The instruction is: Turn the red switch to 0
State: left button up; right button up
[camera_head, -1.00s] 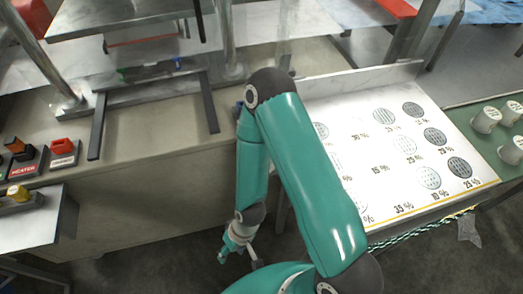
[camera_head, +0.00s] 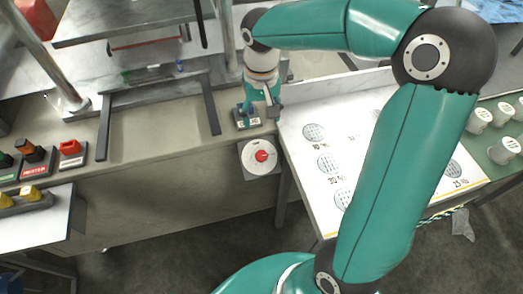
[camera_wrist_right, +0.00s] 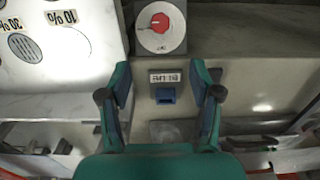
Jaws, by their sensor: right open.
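A red knob (camera_head: 261,156) sits on a round white dial on a grey box at the bench's front edge; it also shows at the top of the wrist view (camera_wrist_right: 161,22). Its setting is too small to read. A second red switch (camera_head: 70,147) stands on a dark base at the bench's left. My right gripper (camera_head: 262,100) is above the bench edge, behind the red knob and apart from it. In the wrist view its fingers (camera_wrist_right: 159,66) are open and empty, with a small blue switch (camera_wrist_right: 165,95) showing between them. My left gripper is not in view.
An orange switch (camera_head: 28,149) stands beside the second red switch. A metal frame (camera_head: 155,80) occupies the bench behind. A white board with printed discs (camera_head: 326,160) lies to the right. White cups (camera_head: 503,150) stand on a green surface. The floor before the bench is open.

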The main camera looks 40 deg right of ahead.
aim_at(261, 154)
notch_tip(261, 154, down, 16)
jog(key=shift+f+p, duration=0.25)
jog(key=shift+p, duration=0.15)
jog(key=shift+c, duration=0.3)
jog(key=c, duration=1.1)
